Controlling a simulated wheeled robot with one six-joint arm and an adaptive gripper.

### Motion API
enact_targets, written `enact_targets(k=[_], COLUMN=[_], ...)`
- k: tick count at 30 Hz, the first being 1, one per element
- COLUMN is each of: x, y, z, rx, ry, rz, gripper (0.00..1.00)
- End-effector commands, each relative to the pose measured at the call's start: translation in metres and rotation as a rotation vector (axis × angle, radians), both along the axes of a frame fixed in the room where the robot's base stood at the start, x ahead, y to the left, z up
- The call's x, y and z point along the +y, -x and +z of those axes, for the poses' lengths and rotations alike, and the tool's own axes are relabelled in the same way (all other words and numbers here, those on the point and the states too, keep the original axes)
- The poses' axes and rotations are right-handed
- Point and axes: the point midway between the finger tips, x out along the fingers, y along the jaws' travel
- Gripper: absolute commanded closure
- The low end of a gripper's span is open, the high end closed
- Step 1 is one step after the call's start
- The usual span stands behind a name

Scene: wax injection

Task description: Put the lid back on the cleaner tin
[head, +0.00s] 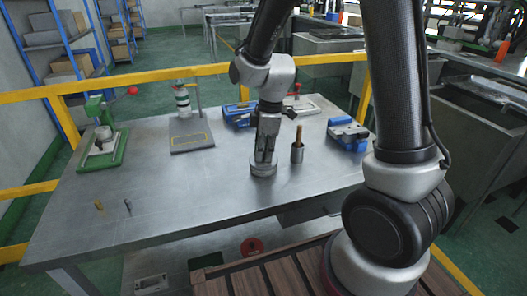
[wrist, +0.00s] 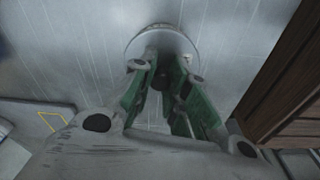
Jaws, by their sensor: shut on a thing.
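My gripper (head: 264,158) points straight down over the front middle of the metal table. Its fingers are shut on the middle of a round, pale grey lid (wrist: 133,46); the fingertips hide the part they grip. In the head view, a short round grey tin-like body (head: 263,170) shows directly under the fingertips, at the tabletop. I cannot tell the lid's edge from the tin there, nor whether the lid is seated or slightly above. In the wrist view the green-sided fingers (wrist: 162,78) converge on the disc.
A metal cup with a brown handle (head: 297,152) stands close right of the gripper. A green press (head: 103,148) and a grey stand plate (head: 192,140) are left. Two small tools (head: 127,207) lie front left. The front middle is clear.

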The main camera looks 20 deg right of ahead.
Motion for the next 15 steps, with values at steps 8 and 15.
enact_targets(k=[8, 15], x=[0.0000, 0.0000], y=[0.0000, 0.0000], z=[0.0000, 0.0000], rx=[0.000, 0.000], ry=[0.000, 0.000], rz=[0.000, 0.000], gripper=[0.70, 0.59])
